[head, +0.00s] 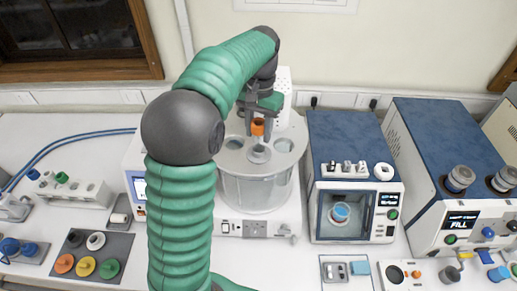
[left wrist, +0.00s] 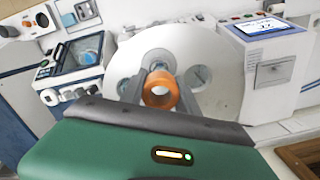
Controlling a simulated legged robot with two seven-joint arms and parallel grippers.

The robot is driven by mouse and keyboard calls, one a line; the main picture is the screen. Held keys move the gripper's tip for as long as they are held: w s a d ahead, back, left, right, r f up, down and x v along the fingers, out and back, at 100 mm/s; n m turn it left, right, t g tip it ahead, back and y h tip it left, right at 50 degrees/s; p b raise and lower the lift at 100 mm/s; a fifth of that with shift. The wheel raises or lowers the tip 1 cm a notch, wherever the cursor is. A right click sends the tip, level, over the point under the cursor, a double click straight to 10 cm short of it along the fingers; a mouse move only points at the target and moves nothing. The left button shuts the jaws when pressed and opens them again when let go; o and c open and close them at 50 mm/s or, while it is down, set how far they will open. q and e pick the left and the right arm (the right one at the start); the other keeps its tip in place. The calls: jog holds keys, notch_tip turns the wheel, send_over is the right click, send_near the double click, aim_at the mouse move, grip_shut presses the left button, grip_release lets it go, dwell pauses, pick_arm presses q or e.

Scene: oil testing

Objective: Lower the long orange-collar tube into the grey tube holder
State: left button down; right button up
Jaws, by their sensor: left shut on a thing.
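The orange collar (head: 257,127) of the long tube shows below my left gripper (head: 259,117), which is shut on it. In the left wrist view the orange collar (left wrist: 147,93) is a ring between the two dark fingers (left wrist: 160,93). The grey tube holder (head: 259,154) sits in the middle of the white round lid of a clear bath (head: 250,192). The collar is just above the holder in the head view. The tube's body below the collar is mostly hidden, so I cannot tell whether it is inside the holder. My right gripper is out of view.
The lid has other round openings (head: 284,145) around the holder. A blue-topped machine with a window (head: 345,150) stands close on the right. A larger blue machine (head: 440,150) is beyond it. A dark mat with coloured caps (head: 92,240) lies at the left.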

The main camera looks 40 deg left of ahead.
aim_at(259, 146)
pick_arm(q)
jog(key=shift+f, duration=0.5)
jog(key=shift+f+b, duration=1.2)
jog(key=shift+f, duration=0.75)
jog(key=shift+f+b, duration=0.3)
jog(key=shift+f, duration=0.4)
